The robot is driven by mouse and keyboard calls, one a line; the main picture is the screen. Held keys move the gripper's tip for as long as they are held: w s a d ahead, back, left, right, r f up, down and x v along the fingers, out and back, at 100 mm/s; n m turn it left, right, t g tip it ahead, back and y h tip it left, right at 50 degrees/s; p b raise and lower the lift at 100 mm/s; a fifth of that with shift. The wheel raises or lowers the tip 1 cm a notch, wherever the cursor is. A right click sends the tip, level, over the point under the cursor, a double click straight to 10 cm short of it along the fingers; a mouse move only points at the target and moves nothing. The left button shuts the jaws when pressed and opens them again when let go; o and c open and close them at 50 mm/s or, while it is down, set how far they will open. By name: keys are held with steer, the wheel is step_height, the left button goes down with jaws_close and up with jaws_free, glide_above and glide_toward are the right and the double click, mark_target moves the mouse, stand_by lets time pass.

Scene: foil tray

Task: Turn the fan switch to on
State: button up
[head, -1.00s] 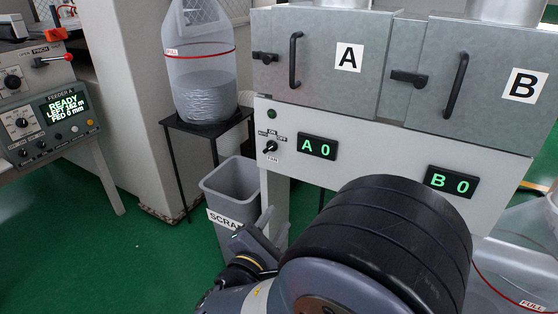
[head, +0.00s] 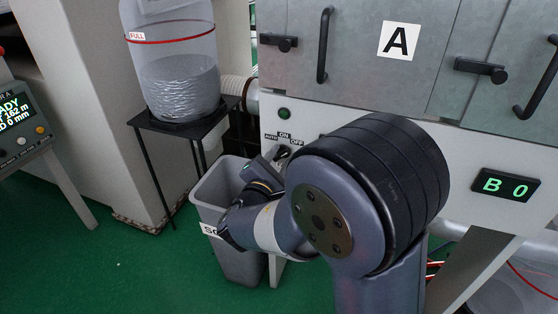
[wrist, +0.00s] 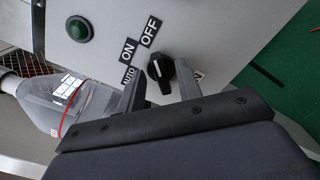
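The fan switch is a black rotary knob with a white pointer line, in the wrist view (wrist: 160,69). AUTO, ON and OFF labels lie around its left and upper sides. The pointer tilts to the upper left; I cannot tell for sure which label it meets. My gripper (wrist: 160,76) is open, one finger on each side of the knob, with gaps visible. Whether the fingertips reach its full depth is unclear. In the head view the knob (head: 283,152) shows just beyond my gripper, partly hidden by it.
A green lamp (head: 284,113) sits above the switch on the white panel. Door A (head: 360,50) with its handle is above. A grey scrap bin (head: 205,190) stands below, and a bottle (head: 178,85) on a black stand is to the left. Display B (head: 506,186) is at right.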

steer(key=shift+c, duration=0.5)
jaws_close()
steer(key=shift+f+b, duration=0.15)
steer(key=shift+b, duration=0.3)
steer(key=m+b, duration=0.4)
steer(key=b, duration=0.3)
steer(key=m+b, duration=0.4)
steer(key=b, duration=0.4)
steer(key=shift+f+m, duration=0.2)
steer(key=shift+m, duration=0.2)
steer(key=shift+r, duration=0.1)
steer(key=shift+o, duration=0.5)
jaws_free()
